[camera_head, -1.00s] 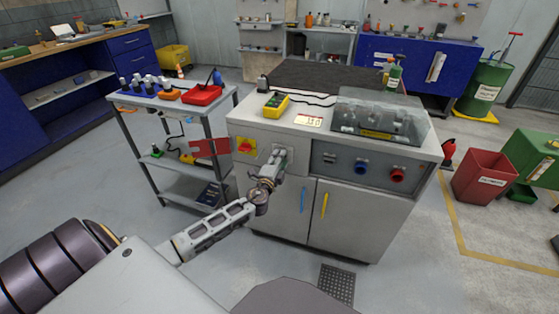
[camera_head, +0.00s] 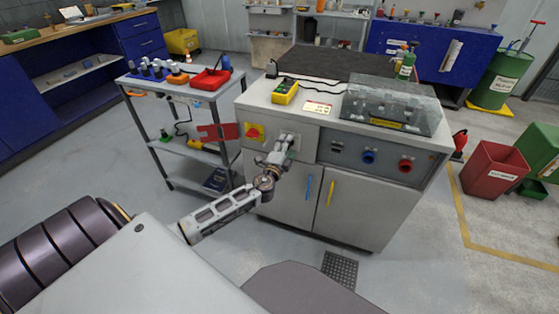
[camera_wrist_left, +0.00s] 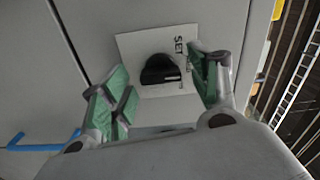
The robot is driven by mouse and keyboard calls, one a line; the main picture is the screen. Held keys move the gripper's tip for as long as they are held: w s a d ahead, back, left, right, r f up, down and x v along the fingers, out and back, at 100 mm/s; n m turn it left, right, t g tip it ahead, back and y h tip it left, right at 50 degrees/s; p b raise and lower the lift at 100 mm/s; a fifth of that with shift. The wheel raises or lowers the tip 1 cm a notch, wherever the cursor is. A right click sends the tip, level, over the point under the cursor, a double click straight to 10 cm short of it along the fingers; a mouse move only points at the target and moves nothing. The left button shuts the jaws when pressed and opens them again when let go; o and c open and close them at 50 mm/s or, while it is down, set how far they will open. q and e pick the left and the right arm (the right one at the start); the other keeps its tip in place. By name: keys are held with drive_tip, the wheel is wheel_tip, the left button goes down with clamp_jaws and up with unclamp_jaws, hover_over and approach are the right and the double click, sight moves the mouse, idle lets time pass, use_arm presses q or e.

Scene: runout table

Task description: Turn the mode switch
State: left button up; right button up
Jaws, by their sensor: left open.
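The mode switch is a black knob (camera_wrist_left: 160,70) on a white plate (camera_wrist_left: 136,46) with black lettering that reads "SET", on the cabinet front in the left wrist view. My left gripper (camera_wrist_left: 160,78) is open, with green-padded fingers on either side of the knob. I see a gap between each finger and the knob. In the head view the left gripper (camera_head: 286,146) is at the cabinet's (camera_head: 270,182) front face and largely covers the knob. My right gripper is in neither view.
A red switch on a yellow plate (camera_head: 254,132) is left of the gripper. Blue (camera_head: 368,157) and red (camera_head: 405,166) knobs are on the dark panel to the right. A blue handle (camera_head: 308,188) is below. A shelf cart (camera_head: 207,97) stands to the left.

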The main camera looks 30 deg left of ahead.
use_arm(q)
drive_tip(key=v, duration=1.1)
drive_tip(key=shift+s, duration=0.3)
idle(0.3)
idle(0.7)
drive_tip(key=s+a+f+n+g+y, duration=0.35)
drive_tip(key=a+f+n+g, duration=0.2)
drive_tip(key=f, duration=0.35)
drive_tip(key=s+d+f+n+g+h, duration=0.2)
drive_tip(key=s+f+g, duration=0.5)
drive_tip(key=f, duration=0.5)
drive_tip(key=s+d+f+n+g+h, duration=0.1)
drive_tip(key=s+d+f+h, duration=0.1)
drive_tip(key=d, duration=0.5)
drive_tip(key=s+d+f+n+g+h+p, duration=0.1)
drive_tip(key=s+d+f+h, duration=0.1)
drive_tip(key=s+d+f, duration=0.3)
drive_tip(key=s+d+f+n+g+h, duration=0.1)
drive_tip(key=s+d+f+h, duration=0.1)
drive_tip(key=s+d+f, duration=0.2)
drive_tip(key=s+d, duration=0.3)
drive_tip(key=d, duration=0.2)
drive_tip(key=shift+d+f+n, duration=0.2)
drive_tip(key=shift+d+n, duration=0.1)
drive_tip(key=shift+n, duration=0.05)
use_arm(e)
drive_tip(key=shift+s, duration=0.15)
